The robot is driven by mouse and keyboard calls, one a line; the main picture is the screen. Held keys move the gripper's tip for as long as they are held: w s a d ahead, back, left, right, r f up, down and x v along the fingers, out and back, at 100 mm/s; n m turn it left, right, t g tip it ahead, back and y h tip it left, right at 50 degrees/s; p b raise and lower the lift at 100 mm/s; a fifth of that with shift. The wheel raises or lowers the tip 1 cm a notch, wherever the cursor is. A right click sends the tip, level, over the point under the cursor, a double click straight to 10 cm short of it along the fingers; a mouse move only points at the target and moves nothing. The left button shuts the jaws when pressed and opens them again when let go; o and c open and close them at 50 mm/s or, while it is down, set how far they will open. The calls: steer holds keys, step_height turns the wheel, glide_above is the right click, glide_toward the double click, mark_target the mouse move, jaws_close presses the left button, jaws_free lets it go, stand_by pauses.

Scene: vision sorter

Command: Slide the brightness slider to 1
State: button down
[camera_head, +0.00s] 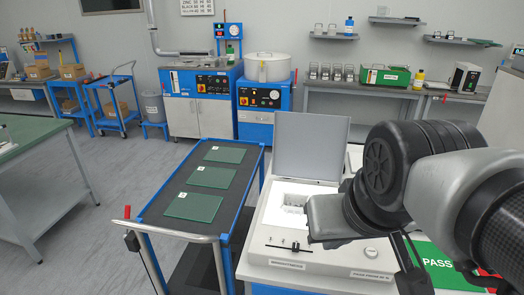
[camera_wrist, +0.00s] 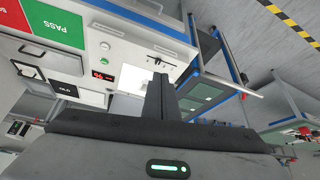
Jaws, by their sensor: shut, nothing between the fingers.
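The white sorter machine (camera_head: 262,258) stands right of centre in the head view with its grey lid (camera_head: 311,147) raised. The brightness slider (camera_head: 294,247) is a short dark slot with a small knob on the front of its top panel. In the wrist view the white panel (camera_wrist: 125,48) shows a dark slider slot (camera_wrist: 163,61) just beyond my fingers, and a red lit display (camera_wrist: 103,76). My gripper (camera_wrist: 158,78) is shut and empty, pointing toward the panel.
A green PASS area (camera_head: 432,262) lies to the right, partly behind my arm. A blue cart (camera_head: 238,165) with several green boards stands left of the machine. Open floor lies further left.

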steer(key=shift+f, duration=0.85)
steer(key=c, duration=2.4)
jaws_free()
steer(key=shift+r, duration=0.2)
steer(key=o, duration=0.5)
steer(key=shift+w+r, duration=0.15)
steer(key=shift+w, duration=0.1)
steer(key=shift+c, duration=0.2)
steer(key=o, duration=0.3)
steer(key=w+m+g+b, duration=0.1)
steer(key=w+g, duration=0.1)
steer(key=w, duration=0.8)
steer(key=shift+f+g+b, duration=0.3)
steer(key=shift+f, duration=0.15)
steer(key=m+g+b, duration=0.2)
steer(key=g, duration=0.1)
glide_toward(296, 245)
step_height(296, 245, down, 8)
steer(key=shift+f+b, duration=0.15)
steer(key=shift+b, duration=1.1)
steer(key=shift+c, duration=0.4)
jaws_close()
